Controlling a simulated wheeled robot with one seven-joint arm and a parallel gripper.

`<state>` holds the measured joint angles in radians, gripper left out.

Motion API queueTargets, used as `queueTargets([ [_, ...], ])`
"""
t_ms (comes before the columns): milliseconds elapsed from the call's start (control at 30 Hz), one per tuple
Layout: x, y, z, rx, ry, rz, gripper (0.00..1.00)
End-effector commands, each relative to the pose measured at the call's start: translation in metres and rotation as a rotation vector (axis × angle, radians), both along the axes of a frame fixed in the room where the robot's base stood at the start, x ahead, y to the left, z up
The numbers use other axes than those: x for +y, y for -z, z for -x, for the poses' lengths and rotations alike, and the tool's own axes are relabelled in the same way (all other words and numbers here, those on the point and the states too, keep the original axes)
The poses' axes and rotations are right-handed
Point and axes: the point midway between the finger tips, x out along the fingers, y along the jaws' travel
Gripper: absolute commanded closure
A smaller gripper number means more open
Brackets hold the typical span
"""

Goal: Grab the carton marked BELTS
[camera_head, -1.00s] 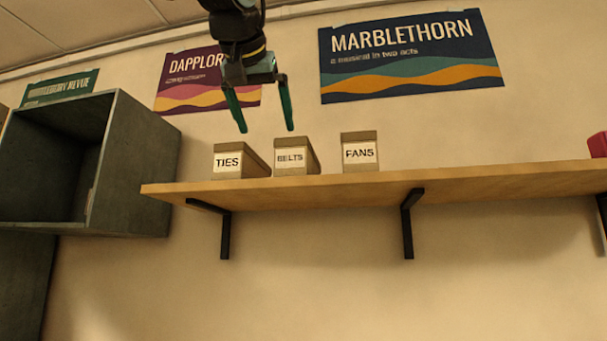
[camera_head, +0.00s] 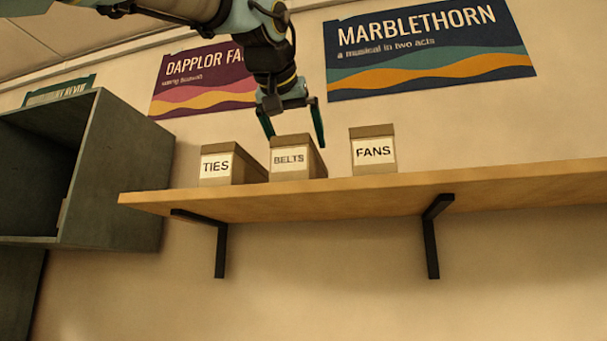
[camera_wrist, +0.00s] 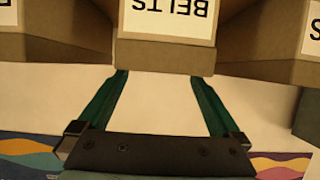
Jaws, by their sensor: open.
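The BELTS carton (camera_head: 298,158) is a tan box with a white label. It stands on the wooden shelf between two similar cartons. In the wrist view the BELTS carton (camera_wrist: 166,54) shows upside down at the top centre. My gripper (camera_head: 296,136) is open and empty, just above the BELTS carton, with one finger near each upper side of it. In the wrist view the green fingers of my gripper (camera_wrist: 159,76) reach up to the carton's top edge, where their tips seem hidden. I cannot tell whether they touch it.
The TIES carton (camera_head: 216,166) is close on the left; the FANS carton (camera_head: 373,150) is on the right across a gap. The shelf (camera_head: 400,190) is free right of FANS. A grey open cabinet (camera_head: 120,170) stands left. Posters, including MARBLETHORN (camera_head: 430,55), hang behind.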

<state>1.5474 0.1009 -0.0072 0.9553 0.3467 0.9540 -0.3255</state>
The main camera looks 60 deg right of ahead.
Motion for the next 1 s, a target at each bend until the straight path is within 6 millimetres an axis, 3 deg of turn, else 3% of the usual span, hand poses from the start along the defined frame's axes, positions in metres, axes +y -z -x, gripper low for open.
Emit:
queueTargets([
  [400,-0.043,0.016,-0.015,-0.001,-0.001,-0.001,0.00],
  [700,-0.047,0.020,-0.016,0.000,0.000,0.001,0.01],
  [1000,-0.047,0.019,-0.016,0.000,0.000,0.001,0.35],
])
